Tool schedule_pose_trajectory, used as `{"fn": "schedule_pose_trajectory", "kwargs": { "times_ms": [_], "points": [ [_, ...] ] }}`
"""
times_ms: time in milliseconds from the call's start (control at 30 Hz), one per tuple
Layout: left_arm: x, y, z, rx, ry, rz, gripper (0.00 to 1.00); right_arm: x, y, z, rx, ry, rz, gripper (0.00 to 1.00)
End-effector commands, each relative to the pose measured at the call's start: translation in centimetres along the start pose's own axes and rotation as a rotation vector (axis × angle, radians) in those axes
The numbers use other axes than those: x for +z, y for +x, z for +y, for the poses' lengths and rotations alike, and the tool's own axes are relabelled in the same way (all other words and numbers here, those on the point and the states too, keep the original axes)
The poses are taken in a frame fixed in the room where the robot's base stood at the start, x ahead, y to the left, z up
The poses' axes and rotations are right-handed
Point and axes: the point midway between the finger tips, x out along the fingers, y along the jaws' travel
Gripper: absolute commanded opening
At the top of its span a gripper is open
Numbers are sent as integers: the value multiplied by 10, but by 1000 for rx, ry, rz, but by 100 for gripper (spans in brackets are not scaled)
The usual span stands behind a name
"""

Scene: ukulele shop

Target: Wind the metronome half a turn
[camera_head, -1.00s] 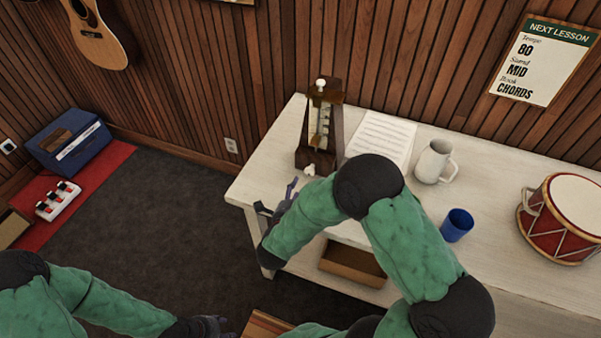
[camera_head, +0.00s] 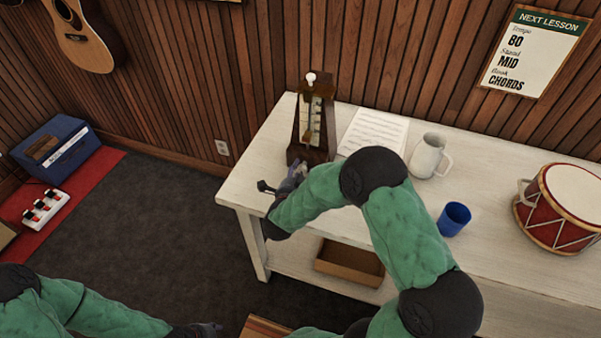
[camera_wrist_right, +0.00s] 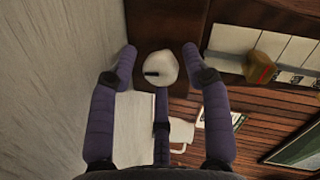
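The dark wooden metronome (camera_head: 311,153) stands upright at the table's back left, its pale scale plate and pendulum facing the room. Its white round winding knob (camera_wrist_right: 160,69), with a small dark mark on its left, shows in the right wrist view. In the head view the knob is hidden by my right gripper (camera_head: 291,180). In the right wrist view my right gripper (camera_wrist_right: 158,57) is open, its purple fingers on both sides of the knob and a third below it. Gaps show at both sides. My left gripper (camera_head: 208,330) is low at the bottom edge, away from the table.
The white table (camera_head: 480,196) carries a music sheet (camera_head: 373,134), a white jug (camera_head: 427,155), a blue cup (camera_head: 453,219) and a red drum (camera_head: 560,209). A cardboard box (camera_head: 349,262) sits on the shelf below. The wall is close behind the metronome.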

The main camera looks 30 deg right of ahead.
Motion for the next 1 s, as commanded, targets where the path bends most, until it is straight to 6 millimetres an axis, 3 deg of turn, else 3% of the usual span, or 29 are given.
{"fn": "schedule_pose_trajectory", "kwargs": {
  "times_ms": [33, 133, 500, 800, 833, 900, 1000],
  "points": [
    [0, 0, 0, 0, 0, 0, 48, 0, 0, 0, 0, 0, 0, 27],
    [0, 0, 0, 0, 0, 0, 48, 0, 0, 0, 0, 0, 0, 1],
    [0, 14, -5, 0, 0, 0, 48, 1, 0, 2, -23, 113, -17, 0],
    [0, 13, -5, 0, 0, 0, 48, 1, -1, 1, -25, 128, -22, 0],
    [0, 13, -5, 0, 0, 0, 48, 1, -1, 1, -24, 128, -22, 36],
    [0, 13, -5, 0, 0, 0, 48, 1, -1, 1, -24, 128, -22, 55],
    [0, 13, -5, 0, 0, 0, 48, 1, -1, 1, -25, 128, -21, 55]
  ]
}}
